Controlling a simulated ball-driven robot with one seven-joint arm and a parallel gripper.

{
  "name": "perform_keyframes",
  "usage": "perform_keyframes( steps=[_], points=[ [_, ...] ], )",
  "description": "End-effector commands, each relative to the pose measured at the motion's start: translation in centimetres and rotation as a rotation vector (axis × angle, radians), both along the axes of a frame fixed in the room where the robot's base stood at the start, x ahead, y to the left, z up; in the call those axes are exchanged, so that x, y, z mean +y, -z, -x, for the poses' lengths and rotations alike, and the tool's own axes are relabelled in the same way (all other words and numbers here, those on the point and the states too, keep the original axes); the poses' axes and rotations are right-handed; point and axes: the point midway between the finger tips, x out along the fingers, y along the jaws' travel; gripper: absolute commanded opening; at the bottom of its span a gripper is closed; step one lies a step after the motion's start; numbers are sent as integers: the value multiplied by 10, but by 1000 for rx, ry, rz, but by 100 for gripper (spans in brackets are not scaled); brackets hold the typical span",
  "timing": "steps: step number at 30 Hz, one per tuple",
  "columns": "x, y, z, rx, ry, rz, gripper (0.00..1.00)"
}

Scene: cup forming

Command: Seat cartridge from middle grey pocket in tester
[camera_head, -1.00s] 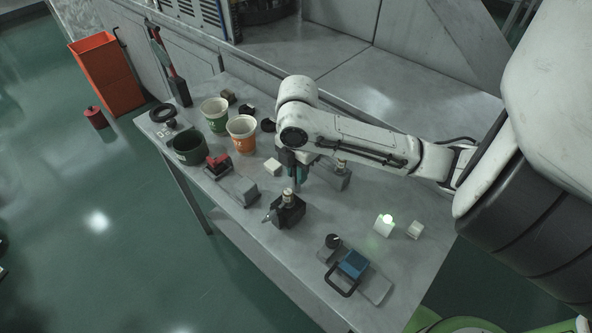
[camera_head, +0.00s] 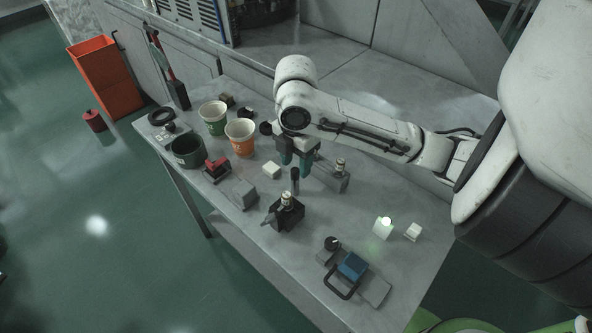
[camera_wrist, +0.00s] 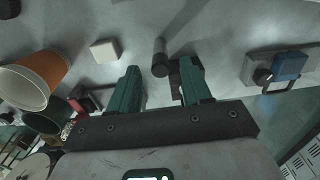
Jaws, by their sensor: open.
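My gripper (camera_head: 295,168) is open above the table, its two teal fingers pointing down and apart. Just below it stands an upright dark cylinder (camera_head: 295,182); in the wrist view the cylinder (camera_wrist: 160,57) shows beyond and between the fingertips (camera_wrist: 162,72), not gripped. A black block (camera_head: 289,215) in front carries a pale, metallic-topped piece (camera_head: 287,198). A grey block (camera_head: 334,180) to the right carries a similar metallic piece (camera_head: 341,164). I cannot tell which of these is the tester or the middle grey pocket, or whether the dark cylinder is the cartridge.
A plain grey block (camera_head: 245,194) and a white block (camera_head: 272,171) stand left of the gripper. A green cup (camera_head: 213,117), an orange cup (camera_head: 240,136) and a dark green pot (camera_head: 187,151) are further left. A blue-topped device (camera_head: 352,266) and a green-lit white block (camera_head: 383,228) lie right.

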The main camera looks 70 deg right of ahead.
Motion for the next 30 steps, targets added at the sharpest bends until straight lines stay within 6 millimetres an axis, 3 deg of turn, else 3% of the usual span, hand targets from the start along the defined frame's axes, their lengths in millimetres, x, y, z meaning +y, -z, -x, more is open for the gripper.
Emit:
perform_keyframes(
  steps=[6, 13, 23, 30],
  points=[
    [0, -46, 0, -1, -3, 5, 48],
    [0, -71, 0, 1, -2, 3, 51],
    [-5, -51, -12, 2, 1, 0, 53],
    [-5, -17, -12, 3, 2, -3, 53]
  ],
)
